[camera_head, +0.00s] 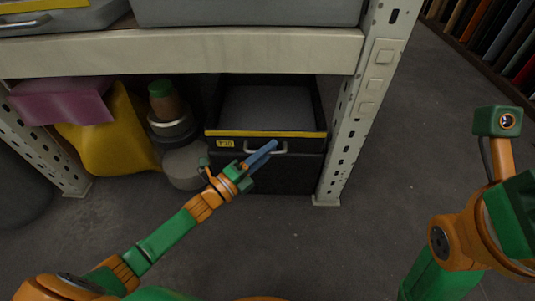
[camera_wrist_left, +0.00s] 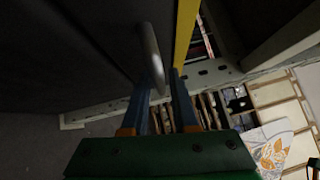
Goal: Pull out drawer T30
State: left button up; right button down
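Drawer T30 (camera_head: 300,144) is a dark open-topped bin under the shelf, with a yellow strip along its front rim and a yellow T30 label (camera_head: 226,143). Its front is roughly level with the shelf post. Its pale metal handle (camera_head: 281,152) is partly hidden by my left gripper (camera_head: 270,148). In the left wrist view, the handle (camera_wrist_left: 150,50) reaches between the blue fingers of my left gripper (camera_wrist_left: 164,82). A gap shows between handle and right finger, so the gripper looks open around it. My right arm is at the right; its fingers are out of view.
A perforated shelf post (camera_head: 345,140) stands just right of the drawer. The shelf board (camera_head: 190,50) is above. Left of the drawer are a yellow object (camera_head: 100,145), a purple box (camera_head: 62,102) and stacked pots (camera_head: 170,125). Floor in front is clear.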

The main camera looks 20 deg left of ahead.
pick_arm(q)
grip_shut()
dwell(1.4)
